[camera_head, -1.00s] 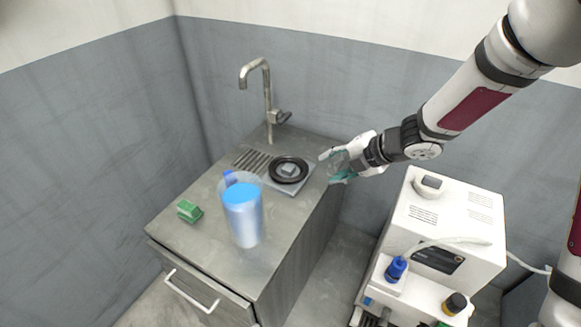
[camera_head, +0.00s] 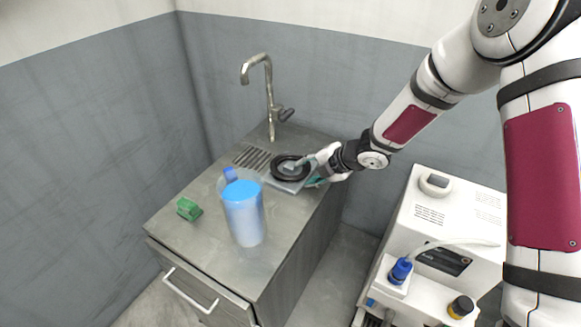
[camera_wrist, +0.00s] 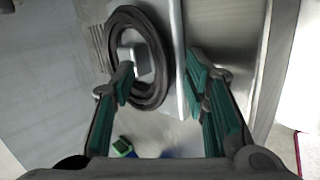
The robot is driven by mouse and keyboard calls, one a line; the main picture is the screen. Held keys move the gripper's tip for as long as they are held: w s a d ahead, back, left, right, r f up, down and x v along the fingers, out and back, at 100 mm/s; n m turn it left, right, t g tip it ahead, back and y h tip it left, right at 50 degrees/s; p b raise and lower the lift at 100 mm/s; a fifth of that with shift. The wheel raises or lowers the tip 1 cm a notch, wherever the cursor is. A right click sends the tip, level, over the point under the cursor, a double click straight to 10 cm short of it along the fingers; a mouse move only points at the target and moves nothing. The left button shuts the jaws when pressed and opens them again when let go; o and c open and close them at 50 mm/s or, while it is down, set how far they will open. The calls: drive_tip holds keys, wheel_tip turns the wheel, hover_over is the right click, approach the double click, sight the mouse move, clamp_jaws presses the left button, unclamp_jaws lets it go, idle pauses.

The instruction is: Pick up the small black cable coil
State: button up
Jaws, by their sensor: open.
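The black cable coil (camera_head: 281,160) is a round ring lying on a flat pale plate (camera_head: 287,188) at the back right of the steel counter. A small grey block (camera_wrist: 127,57) shows inside the ring. In the wrist view the coil (camera_wrist: 163,68) is at the upper middle. My gripper (camera_head: 312,172) is open with green-padded fingers, at the coil's right side. In the wrist view, one finger of my gripper (camera_wrist: 160,84) overlaps the ring's opening and the other is outside its right rim, over the plate's edge. I cannot tell whether they touch the coil.
A translucent jug with blue contents (camera_head: 243,210) and a green block (camera_head: 188,209) stand on the counter (camera_head: 215,245). A steel tap (camera_head: 268,95) rises behind the coil. A white machine (camera_head: 455,215) stands to the right, across a floor gap.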

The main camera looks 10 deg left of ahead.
clamp_jaws()
